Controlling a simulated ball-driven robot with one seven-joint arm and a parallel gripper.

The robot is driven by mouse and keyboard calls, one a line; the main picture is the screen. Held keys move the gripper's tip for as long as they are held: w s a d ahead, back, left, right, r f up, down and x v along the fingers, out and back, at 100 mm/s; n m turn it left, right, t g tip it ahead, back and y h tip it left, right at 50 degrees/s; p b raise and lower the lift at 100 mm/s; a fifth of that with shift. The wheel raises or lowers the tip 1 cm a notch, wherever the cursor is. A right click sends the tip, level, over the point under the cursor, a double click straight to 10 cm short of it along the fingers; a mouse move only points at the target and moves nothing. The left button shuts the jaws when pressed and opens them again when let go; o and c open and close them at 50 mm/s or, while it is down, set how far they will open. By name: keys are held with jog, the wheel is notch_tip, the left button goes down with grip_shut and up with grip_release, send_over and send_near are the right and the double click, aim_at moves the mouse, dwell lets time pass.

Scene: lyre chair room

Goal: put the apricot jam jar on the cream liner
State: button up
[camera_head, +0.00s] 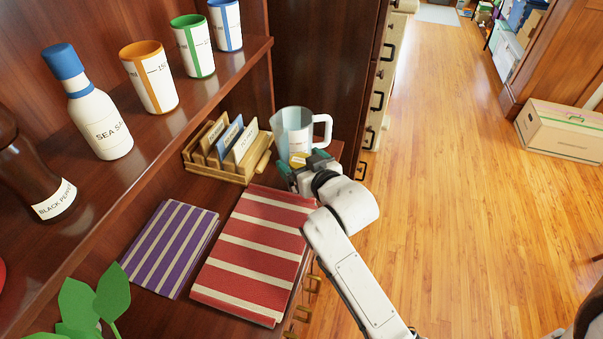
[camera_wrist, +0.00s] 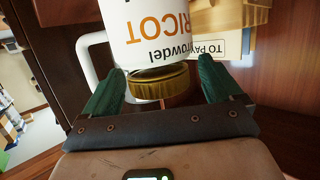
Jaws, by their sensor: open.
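The apricot jam jar (camera_wrist: 165,30) has a white label with orange lettering and a gold lid (camera_wrist: 160,80). It fills the upper middle of the wrist view, its top edge cut off. My gripper (camera_wrist: 163,78) is open, with one green finger at each side of the lid end. I cannot tell whether either finger touches the jar. In the head view my gripper (camera_head: 302,166) is at the right end of the shelf surface, in front of the clear jug, and mostly hides the jar. I see nothing I can identify as the cream liner.
The clear jug (camera_head: 290,121) with a white handle stands just behind my gripper. A wooden letter rack (camera_head: 231,172) with cards stands to its left. Red striped (camera_head: 245,270) and purple striped (camera_head: 170,245) cloths lie nearer. Bottles and cups line the upper shelf (camera_head: 185,115).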

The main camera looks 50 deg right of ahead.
jog(key=shift+x, duration=1)
jog(key=shift+r, duration=0.1)
jog(key=c, duration=1.5)
